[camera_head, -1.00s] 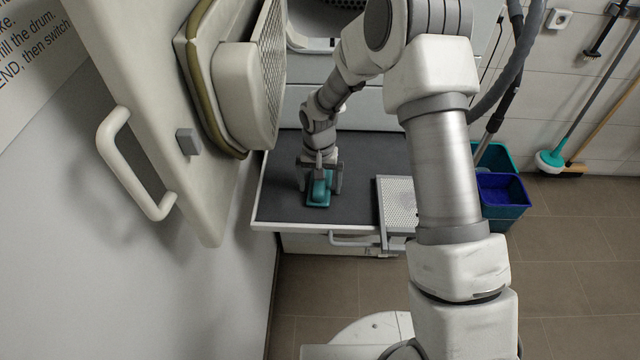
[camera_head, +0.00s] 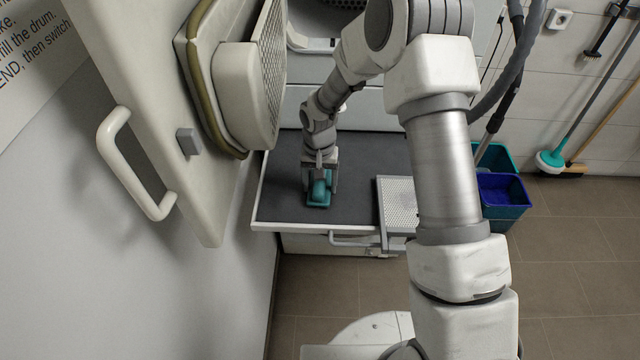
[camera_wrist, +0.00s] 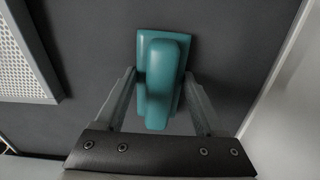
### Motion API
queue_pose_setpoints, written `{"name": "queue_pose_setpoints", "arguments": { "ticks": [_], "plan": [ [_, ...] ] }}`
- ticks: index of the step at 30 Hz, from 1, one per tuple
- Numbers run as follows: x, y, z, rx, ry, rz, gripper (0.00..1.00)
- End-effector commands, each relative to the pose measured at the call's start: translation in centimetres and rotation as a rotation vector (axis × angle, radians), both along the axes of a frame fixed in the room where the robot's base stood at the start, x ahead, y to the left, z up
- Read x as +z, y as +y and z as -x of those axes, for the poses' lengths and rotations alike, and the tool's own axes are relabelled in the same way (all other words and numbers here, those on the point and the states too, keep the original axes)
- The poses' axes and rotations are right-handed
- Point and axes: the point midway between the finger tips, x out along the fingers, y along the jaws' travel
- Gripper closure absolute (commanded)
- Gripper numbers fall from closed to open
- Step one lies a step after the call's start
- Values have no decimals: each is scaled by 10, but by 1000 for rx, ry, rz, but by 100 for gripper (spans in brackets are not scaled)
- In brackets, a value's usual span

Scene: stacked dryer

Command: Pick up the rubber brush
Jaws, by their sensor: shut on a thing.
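The teal rubber brush (camera_head: 319,194) rests on the dark mat of the pull-out shelf (camera_head: 276,207) in the head view. In the wrist view the brush (camera_wrist: 162,72) shows a raised rounded handle over a wider base. My gripper (camera_head: 320,184) reaches down over the brush from above. In the wrist view the fingers of my gripper (camera_wrist: 160,82) stand on both sides of the handle and are shut on it. The brush appears to be still on the mat, and its underside is hidden.
A perforated light panel (camera_head: 396,203) lies at the right of the shelf; it also shows in the wrist view (camera_wrist: 18,55). The open dryer door (camera_head: 150,100) with its handle hangs on the left. Teal and blue buckets (camera_head: 503,190) stand on the floor at right.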

Motion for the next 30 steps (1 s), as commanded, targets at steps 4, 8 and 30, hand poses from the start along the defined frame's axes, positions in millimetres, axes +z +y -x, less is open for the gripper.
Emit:
{"name": "queue_pose_setpoints", "arguments": {
  "ticks": [4, 8, 30],
  "plan": [
    [10, 0, -1, 1, -3, -1, 85],
    [27, 0, -1, 0, -5, -2, 85],
    [107, -114, -11, -1, -1, 0, 85]
  ]
}}
